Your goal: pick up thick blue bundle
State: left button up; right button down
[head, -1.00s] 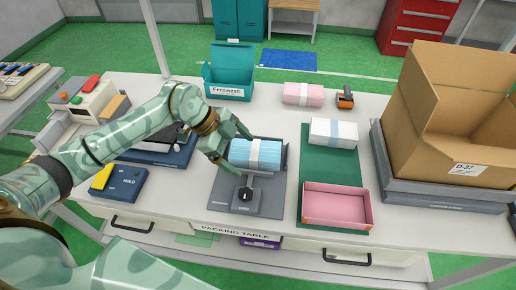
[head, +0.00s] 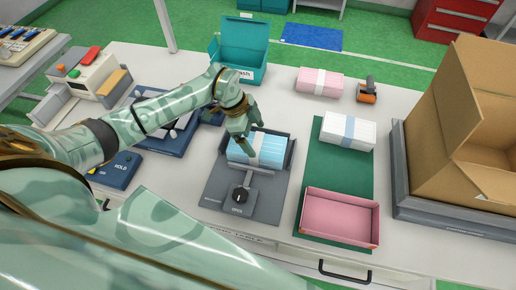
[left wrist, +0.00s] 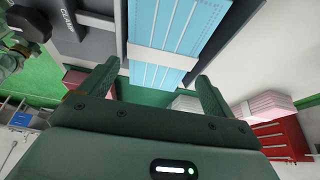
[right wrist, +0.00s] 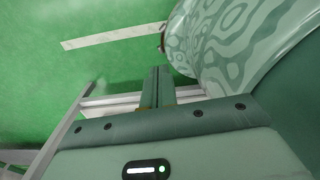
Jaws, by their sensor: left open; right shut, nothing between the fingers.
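The thick blue bundle (head: 244,148), wrapped with a pale band, lies in the grey clamp station (head: 215,188) on the packing table. My left gripper (head: 251,132) is open and empty, over the bundle's back left part and partly hiding it. In the left wrist view the blue bundle (left wrist: 177,25) fills the top middle, beyond the gap between the spread fingers of my left gripper (left wrist: 158,75). I cannot tell whether they touch it. My right gripper (right wrist: 157,88) is shut and empty over green floor in its wrist view, away from the bundle.
A green mat (head: 318,170) holds a white bundle (head: 347,131) and an open pink box (head: 340,217). Behind stand a teal box (head: 240,45), a pink bundle (head: 320,81) and an orange-black tool (head: 367,92). A large carton (head: 470,135) blocks the right.

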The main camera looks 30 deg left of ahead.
aim_at(261, 145)
pick_arm(q)
jog(key=shift+w+d+f, duration=0.1)
jog(key=shift+d+f, duration=0.15)
jog(key=shift+f, duration=0.4)
jog(key=b+x, duration=0.1)
jog(key=x, duration=0.4)
jog(key=shift+b, duration=0.3)
jog(key=shift+c, duration=0.3)
pick_arm(e)
jog(key=shift+w+f, duration=0.25)
jog(key=shift+f, duration=0.6)
pick_arm(q)
jog(key=shift+r, duration=0.1)
jog(key=c, duration=0.6)
